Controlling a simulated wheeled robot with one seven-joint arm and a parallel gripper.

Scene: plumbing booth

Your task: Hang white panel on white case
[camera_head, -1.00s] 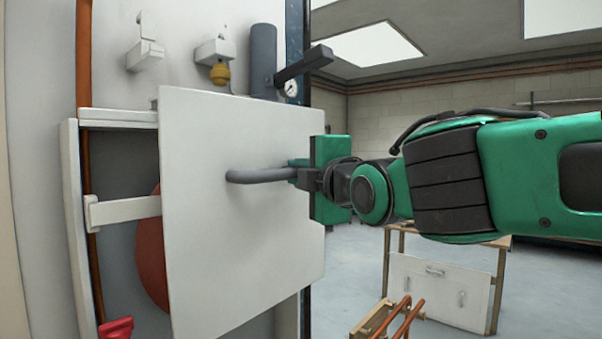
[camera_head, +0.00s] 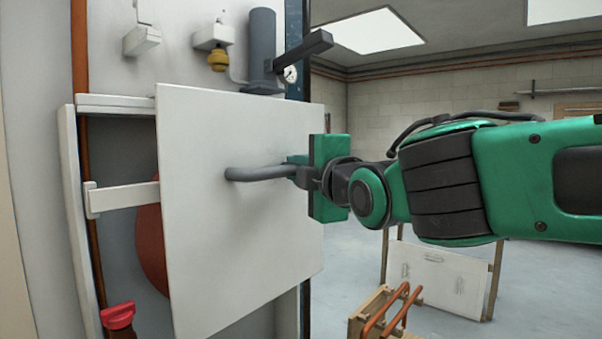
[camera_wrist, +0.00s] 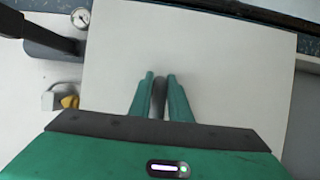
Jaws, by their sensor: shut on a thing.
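The white panel (camera_head: 235,235) is upright in front of the white case (camera_head: 76,220) and covers its right part. My gripper (camera_head: 292,174) is shut on the grey bar handle (camera_head: 258,173) on the panel's face. In the wrist view the two green fingers (camera_wrist: 160,98) close around the handle, with the panel (camera_wrist: 205,60) filling the middle. The left part of the case stays uncovered, with a white crossbar (camera_head: 122,198) and a red rounded vessel (camera_head: 150,237) inside. Whether the panel touches the case is hidden behind it.
Above the case are a grey cylinder with a black lever (camera_head: 300,58), a gauge (camera_head: 290,74) and a yellow-knobbed valve (camera_head: 217,58). A red-handled part (camera_head: 117,317) sits at lower left. A wooden stand with copper pipes (camera_head: 385,312) and another white panel (camera_head: 438,278) stand behind right.

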